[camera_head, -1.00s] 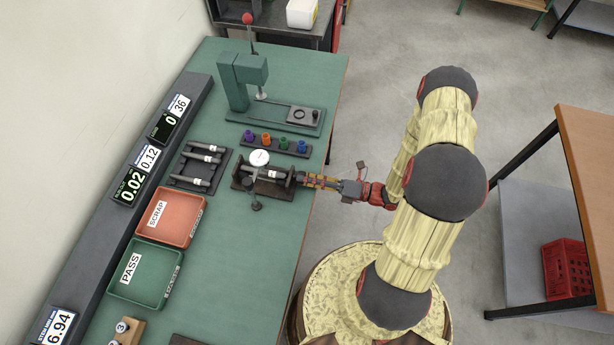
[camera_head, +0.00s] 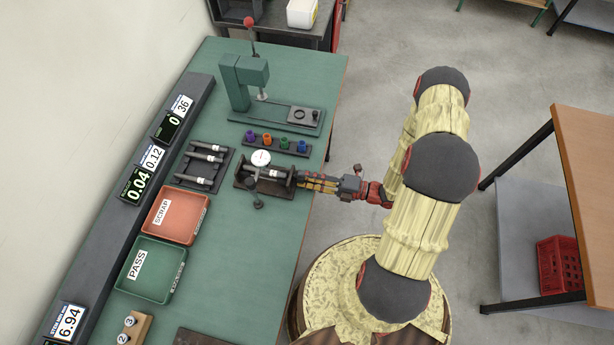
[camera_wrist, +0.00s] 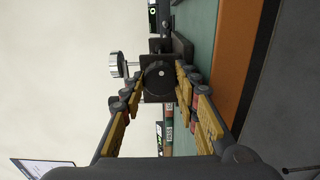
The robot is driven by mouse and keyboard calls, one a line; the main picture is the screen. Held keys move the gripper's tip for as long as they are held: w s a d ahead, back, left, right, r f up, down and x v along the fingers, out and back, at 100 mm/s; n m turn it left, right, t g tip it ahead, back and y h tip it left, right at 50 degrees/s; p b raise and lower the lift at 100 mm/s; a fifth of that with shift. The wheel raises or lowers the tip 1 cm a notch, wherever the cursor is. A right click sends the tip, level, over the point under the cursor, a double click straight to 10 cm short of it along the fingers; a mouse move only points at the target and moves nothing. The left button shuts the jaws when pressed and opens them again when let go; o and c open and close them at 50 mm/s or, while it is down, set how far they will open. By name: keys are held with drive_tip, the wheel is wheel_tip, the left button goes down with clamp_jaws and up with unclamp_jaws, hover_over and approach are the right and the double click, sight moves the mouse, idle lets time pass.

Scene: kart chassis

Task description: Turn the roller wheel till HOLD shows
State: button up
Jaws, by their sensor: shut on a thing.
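The dark round roller wheel (camera_wrist: 158,76) sits on the end of the small roller fixture (camera_head: 247,184) on the green bench. My gripper (camera_head: 299,178) reaches in from the right, and in the wrist view its fingers (camera_wrist: 159,82) are shut on the wheel, one on each side. A pale shaft (camera_head: 270,172) lies in the fixture under a white-faced dial gauge (camera_head: 261,158). The run-out display (camera_head: 138,186) on the wall rail reads 0.04, beside a 0.12 label (camera_head: 153,157). I see no HOLD on it.
A rack with several shafts (camera_head: 204,167) stands left of the fixture. The SCRAP tray (camera_head: 172,216) and PASS tray (camera_head: 150,270) lie nearer. A row of coloured pieces (camera_head: 275,143) and a green press (camera_head: 240,82) stand beyond.

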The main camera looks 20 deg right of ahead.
drive_tip(key=shift+m+p, duration=0.9)
drive_tip(key=shift+m, duration=1.3)
drive_tip(key=shift+m+p, duration=0.6)
drive_tip(key=shift+m, duration=1.5)
drive_tip(key=shift+m+p, duration=0.45)
drive_tip(key=shift+m, duration=1.75)
drive_tip(key=shift+f+m, duration=0.1)
drive_tip(key=shift+m, duration=1.6)
drive_tip(key=shift+m+p, duration=0.3)
drive_tip(key=shift+m, duration=0.3)
drive_tip(key=o, duration=1.1)
drive_tip(key=shift+o, duration=0.2)
drive_tip(key=shift+d, duration=0.1)
